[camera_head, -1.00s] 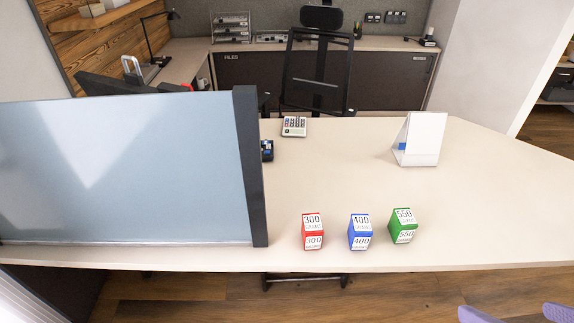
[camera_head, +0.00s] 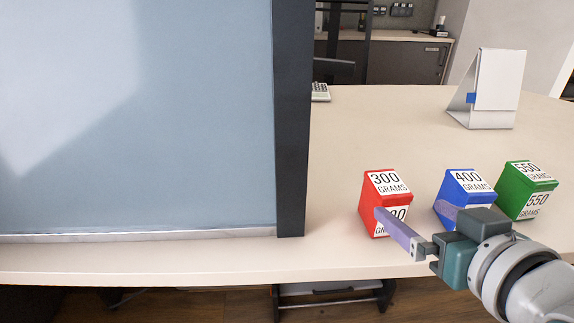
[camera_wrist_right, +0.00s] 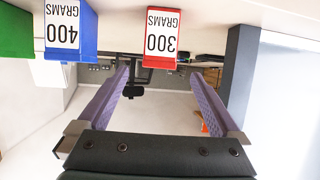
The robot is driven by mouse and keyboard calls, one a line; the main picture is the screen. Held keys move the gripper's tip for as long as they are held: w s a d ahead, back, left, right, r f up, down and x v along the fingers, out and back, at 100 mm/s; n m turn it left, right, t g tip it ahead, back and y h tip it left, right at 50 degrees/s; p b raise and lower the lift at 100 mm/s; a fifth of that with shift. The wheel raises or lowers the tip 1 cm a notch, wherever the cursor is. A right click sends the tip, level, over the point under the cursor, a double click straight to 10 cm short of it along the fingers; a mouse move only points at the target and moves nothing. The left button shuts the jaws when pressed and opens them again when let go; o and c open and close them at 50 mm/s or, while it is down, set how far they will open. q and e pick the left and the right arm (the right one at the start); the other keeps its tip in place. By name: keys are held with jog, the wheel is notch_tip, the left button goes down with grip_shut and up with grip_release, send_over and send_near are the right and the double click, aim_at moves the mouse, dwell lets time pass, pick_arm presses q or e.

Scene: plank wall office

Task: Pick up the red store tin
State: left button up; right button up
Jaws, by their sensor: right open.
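The red tin (camera_head: 386,188), labelled 300 grams, stands upright on the desk at the left of a row of tins. My right gripper (camera_head: 411,209) is open and empty in front of it. In the head view, one purple finger covers part of the red tin's front and the other overlaps the blue tin. In the right wrist view, the red tin (camera_wrist_right: 163,38) shows upside down, ahead of the open fingers (camera_wrist_right: 160,74) and between their lines. I cannot tell whether a finger touches a tin. My left gripper is not in view.
The blue tin (camera_head: 465,186), labelled 400, and the green tin (camera_head: 526,190), labelled 550, stand to the right. A dark-edged screen panel (camera_head: 291,120) rises left of the red tin. A white stand (camera_head: 497,85) is farther back. The desk (camera_head: 390,125) behind the tins is clear.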

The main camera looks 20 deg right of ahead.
aim_at(397, 202)
jog(key=b+x, duration=0.1)
jog(key=x, duration=0.4)
jog(key=shift+f, duration=0.15)
jog(key=b+x, duration=0.2)
jog(key=x, duration=0.3)
jog(key=shift+d, duration=0.1)
jog(key=shift+c, duration=0.2)
grip_shut()
